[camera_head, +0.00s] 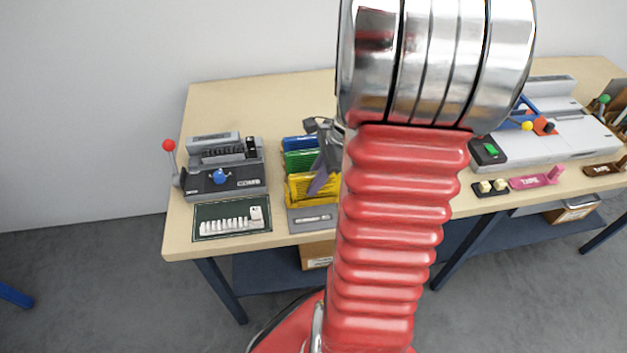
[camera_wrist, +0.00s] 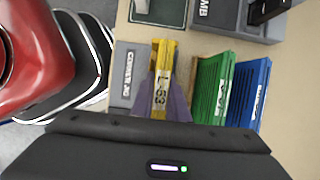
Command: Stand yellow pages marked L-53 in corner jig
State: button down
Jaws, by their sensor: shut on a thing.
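The yellow pages (camera_wrist: 166,60) carry a label that reads L-53. My gripper (camera_wrist: 160,104) is shut on them, with a purple finger on each side of the label. The yellow pages (camera_head: 300,191) also show in the head view, behind a grey block at the table's front edge. That block, the corner jig (camera_wrist: 126,74), has a label that seems to read CORNER JIG; the jig (camera_head: 311,226) is directly in front of the pages. I cannot tell whether the pages rest on it. My arm hides part of the pages' right side in the head view.
Green pages (camera_wrist: 211,88) and blue pages (camera_wrist: 250,92) stand beside the yellow ones. A grey binding machine (camera_head: 222,170) with a red-knobbed lever and a dark green tray (camera_head: 205,212) are to the left. My arm covers the table's middle in the head view.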

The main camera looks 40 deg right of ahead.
jog(key=c, duration=2)
grip_release()
jog(key=shift+v, duration=5.45)
